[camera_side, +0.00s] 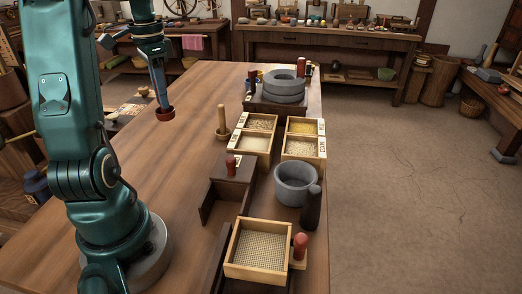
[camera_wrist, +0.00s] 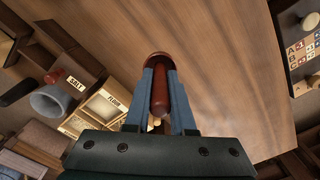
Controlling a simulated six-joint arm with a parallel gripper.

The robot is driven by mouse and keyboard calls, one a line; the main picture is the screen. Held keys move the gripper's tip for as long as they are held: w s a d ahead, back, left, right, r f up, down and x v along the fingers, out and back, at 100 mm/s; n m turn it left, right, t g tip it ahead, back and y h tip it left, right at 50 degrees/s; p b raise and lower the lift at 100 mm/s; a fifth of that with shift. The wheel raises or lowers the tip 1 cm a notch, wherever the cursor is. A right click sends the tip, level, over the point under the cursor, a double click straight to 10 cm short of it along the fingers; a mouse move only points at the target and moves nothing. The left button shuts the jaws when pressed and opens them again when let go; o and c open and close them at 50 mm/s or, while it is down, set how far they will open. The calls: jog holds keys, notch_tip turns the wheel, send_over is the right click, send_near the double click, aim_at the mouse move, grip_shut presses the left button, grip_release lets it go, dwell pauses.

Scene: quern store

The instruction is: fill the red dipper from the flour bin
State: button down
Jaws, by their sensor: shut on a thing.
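My gripper (camera_side: 160,92) is shut on the red dipper (camera_side: 165,113), holding it above the left part of the table, well clear of the bins. In the wrist view the dipper's red handle (camera_wrist: 160,98) lies between my gripper's two fingers (camera_wrist: 161,88). The dipper's bowl is mostly hidden there, so I cannot see what is in it. The flour bin (camera_wrist: 113,99), with its FLOUR label, is left of my gripper in the wrist view. In the side view it is among the wooden bins, but I cannot read which one.
Past the bins stands a grey stone quern (camera_side: 284,86). An upright wooden peg (camera_side: 222,120) stands left of the bins. The table's left part is clear.

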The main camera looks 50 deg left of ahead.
jog(key=w+d+f+m, duration=0.2)
jog(key=w+d+m, duration=0.4)
jog(key=w+d, duration=0.85)
jog(key=shift+w+a+f, duration=0.25)
jog(key=shift+w+f, duration=0.05)
jog(key=shift+f, duration=1.1)
jog(key=shift+w+a+f, duration=0.25)
jog(key=shift+f, duration=1.2)
jog(key=shift+w+a+f, duration=0.25)
jog(key=shift+w+f, duration=0.05)
jog(key=shift+f, duration=1.1)
notch_tip(320, 180, up, 8)
jog(key=shift+r, duration=0.1)
